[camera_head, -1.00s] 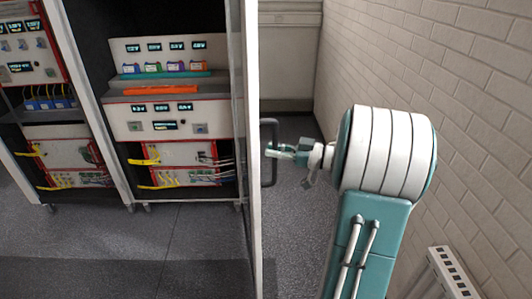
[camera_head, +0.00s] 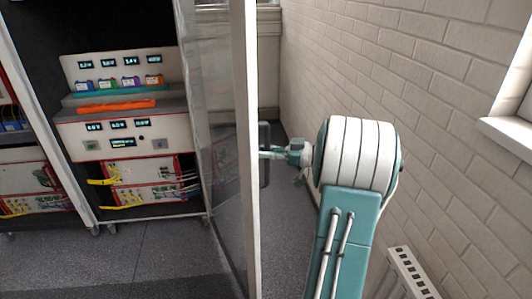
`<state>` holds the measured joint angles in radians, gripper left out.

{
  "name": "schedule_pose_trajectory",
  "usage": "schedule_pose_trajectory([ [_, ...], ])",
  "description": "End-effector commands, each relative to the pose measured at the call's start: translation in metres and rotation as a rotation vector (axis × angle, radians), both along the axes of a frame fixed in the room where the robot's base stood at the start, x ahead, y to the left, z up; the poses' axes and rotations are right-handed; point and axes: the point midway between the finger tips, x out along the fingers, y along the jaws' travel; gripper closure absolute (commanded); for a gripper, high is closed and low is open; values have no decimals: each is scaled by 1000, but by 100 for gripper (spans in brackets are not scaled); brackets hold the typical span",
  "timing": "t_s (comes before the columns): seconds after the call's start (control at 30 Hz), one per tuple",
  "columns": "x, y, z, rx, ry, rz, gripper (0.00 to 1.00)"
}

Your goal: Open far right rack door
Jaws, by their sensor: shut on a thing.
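The far right rack door (camera_head: 228,130) stands swung open, seen nearly edge-on, with its pale frame (camera_head: 250,180) toward me and its glass panel facing the rack. Its dark handle (camera_head: 264,140) is on the right side of the door. My gripper (camera_head: 267,153) is shut on the handle, coming from the right; the fingertips are small and partly hidden there. The far right rack (camera_head: 75,233) is to the left, its inside in view.
The rack holds colored battery cells (camera_head: 130,83), an orange bar (camera_head: 116,106) and units with cables. A brick wall (camera_head: 400,70) closes the right side, with a white radiator (camera_head: 412,272) low down. Bare floor (camera_head: 165,260) lies before the rack.

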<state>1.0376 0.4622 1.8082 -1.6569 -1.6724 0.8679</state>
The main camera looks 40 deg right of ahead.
Motion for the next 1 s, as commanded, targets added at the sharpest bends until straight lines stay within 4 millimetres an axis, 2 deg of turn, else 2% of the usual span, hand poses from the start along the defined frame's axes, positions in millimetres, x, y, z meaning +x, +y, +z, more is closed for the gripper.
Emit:
schedule_pose_trajectory([
  [0.1,1,-1,1,-1,-2,-1,100],
  [0.13,1,-1,1,-1,-2,-1,70],
  [0.2,1,-2,1,-1,-2,-1,43],
  [0.67,-5,-6,0,0,0,-2,43],
  [1.0,-56,-48,-2,1,0,-5,43],
])
